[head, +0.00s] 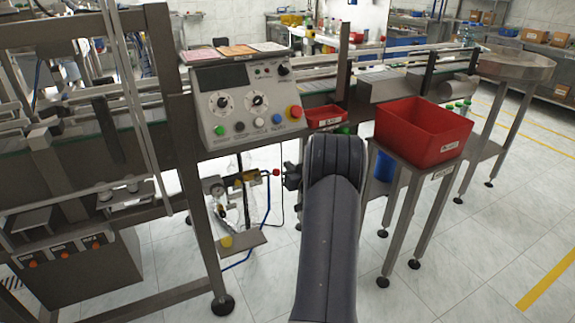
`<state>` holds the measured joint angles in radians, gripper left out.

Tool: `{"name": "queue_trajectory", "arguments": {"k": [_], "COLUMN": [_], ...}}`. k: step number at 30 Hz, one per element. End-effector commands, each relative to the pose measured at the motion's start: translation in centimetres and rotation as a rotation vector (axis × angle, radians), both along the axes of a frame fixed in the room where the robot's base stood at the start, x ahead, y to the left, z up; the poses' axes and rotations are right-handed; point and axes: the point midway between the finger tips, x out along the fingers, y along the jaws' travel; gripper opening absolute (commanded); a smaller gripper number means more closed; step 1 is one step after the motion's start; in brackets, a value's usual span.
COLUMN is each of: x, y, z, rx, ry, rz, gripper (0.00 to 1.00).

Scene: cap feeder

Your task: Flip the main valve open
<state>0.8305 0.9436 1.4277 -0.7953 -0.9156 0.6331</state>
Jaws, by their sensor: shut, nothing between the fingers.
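My gripper (287,180) shows only as a small dark part beside my large forearm, just right of the red knob. It is shut and empty. I cannot tell whether it touches the knob. My forearm hides most of the wrist.
The control box (248,98) with knobs and buttons is above the valve area. A steel frame leg (200,200) stands left. A red bin (423,131) on a stand is to the right. A blue hose (266,215) hangs below. Open tiled floor lies in front.

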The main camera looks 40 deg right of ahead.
Motion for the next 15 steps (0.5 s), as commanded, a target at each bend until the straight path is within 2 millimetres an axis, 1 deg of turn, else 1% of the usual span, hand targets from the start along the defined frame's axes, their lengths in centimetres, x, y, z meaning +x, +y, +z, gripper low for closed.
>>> {"name": "queue_trajectory", "arguments": {"k": [1, 3, 7, 10, 15], "x": [-1.0, -2.2, -4.2, -5.2, -6.0], "y": [0.1, 0.3, 0.8, 1.1, 1.3], "z": [0.1, 0.1, 0.2, 0.3, 0.3], "rx": [0.001, 0.0, 0.0, 0.0, -0.001], "ry": [0.0, 0.0, 0.0, 0.0, -0.001], "rz": [-0.003, -0.004, -0.003, -0.002, -0.001], "gripper": [0.0, 0.0, 0.0, 0.0, 0.0]}}
